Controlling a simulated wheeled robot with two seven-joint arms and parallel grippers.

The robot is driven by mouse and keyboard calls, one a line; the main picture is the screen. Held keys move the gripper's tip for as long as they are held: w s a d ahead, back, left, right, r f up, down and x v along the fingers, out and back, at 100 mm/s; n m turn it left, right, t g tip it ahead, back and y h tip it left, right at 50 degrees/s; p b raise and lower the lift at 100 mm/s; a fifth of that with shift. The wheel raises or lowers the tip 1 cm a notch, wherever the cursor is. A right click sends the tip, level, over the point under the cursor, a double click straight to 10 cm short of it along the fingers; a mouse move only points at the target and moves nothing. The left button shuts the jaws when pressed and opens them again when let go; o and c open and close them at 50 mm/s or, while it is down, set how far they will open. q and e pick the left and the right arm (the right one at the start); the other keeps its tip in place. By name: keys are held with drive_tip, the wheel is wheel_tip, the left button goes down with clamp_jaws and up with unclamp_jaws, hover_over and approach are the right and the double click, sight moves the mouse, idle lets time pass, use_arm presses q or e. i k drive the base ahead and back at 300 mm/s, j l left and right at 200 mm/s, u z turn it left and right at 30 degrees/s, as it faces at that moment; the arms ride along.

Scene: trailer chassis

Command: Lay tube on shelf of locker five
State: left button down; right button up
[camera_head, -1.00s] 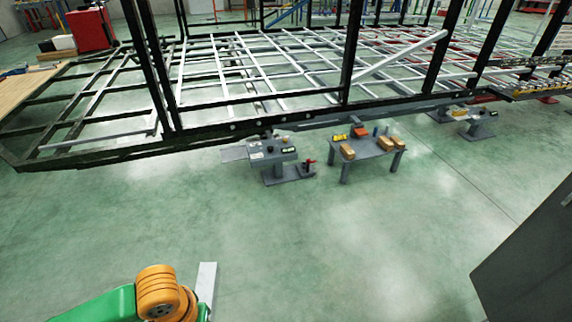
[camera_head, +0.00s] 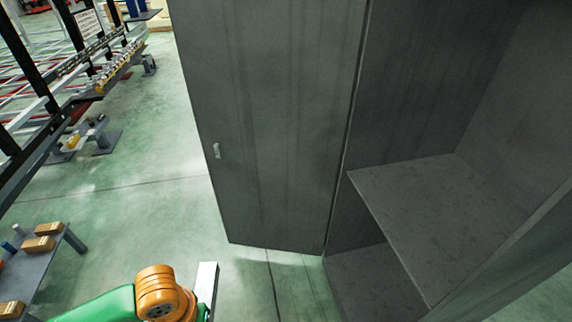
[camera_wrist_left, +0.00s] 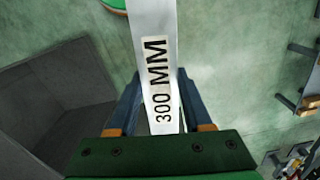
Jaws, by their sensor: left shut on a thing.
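In the left wrist view, the tube (camera_wrist_left: 154,60) is a pale square bar marked "300 MM", gripped between the fingers of my left gripper (camera_wrist_left: 157,112). In the head view, the upper end of the tube (camera_head: 208,284) sticks up beside my orange and green left arm; the fingers are hidden there. An open dark grey locker (camera_head: 520,60) stands at the right with a flat shelf (camera_head: 440,215) inside. The shelf looks bare. No locker number shows. The tube is left of the locker, apart from it. My right gripper is not in view.
The locker door (camera_head: 270,110) stands open, left of the opening and between it and the chassis. A low grey table (camera_head: 45,265) with several brown boxes is at the lower left. The trailer chassis (camera_head: 40,90) is at the upper left. Green floor between them is clear.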

sight(410, 217)
drive_tip(key=i+j+z, duration=0.1)
drive_tip(key=z, duration=0.4)
drive_tip(key=i+j+z, duration=0.15)
drive_tip(key=z, duration=0.3)
drive_tip(key=i+j+z, duration=0.25)
drive_tip(key=z, duration=0.25)
drive_tip(key=i+j+z, duration=0.1)
drive_tip(key=j+z, duration=0.15)
drive_tip(key=z, duration=0.25)
drive_tip(key=j+z, duration=0.25)
drive_tip(key=z, duration=0.25)
drive_tip(key=j+z, duration=0.3)
drive_tip(key=z, duration=0.15)
drive_tip(key=i+j+z, duration=0.1)
drive_tip(key=j, duration=0.2)
drive_tip(key=i+j+z, duration=0.1)
drive_tip(key=j, duration=0.2)
drive_tip(key=i+j+z, duration=0.1)
drive_tip(key=j, duration=0.2)
drive_tip(key=i, duration=0.05)
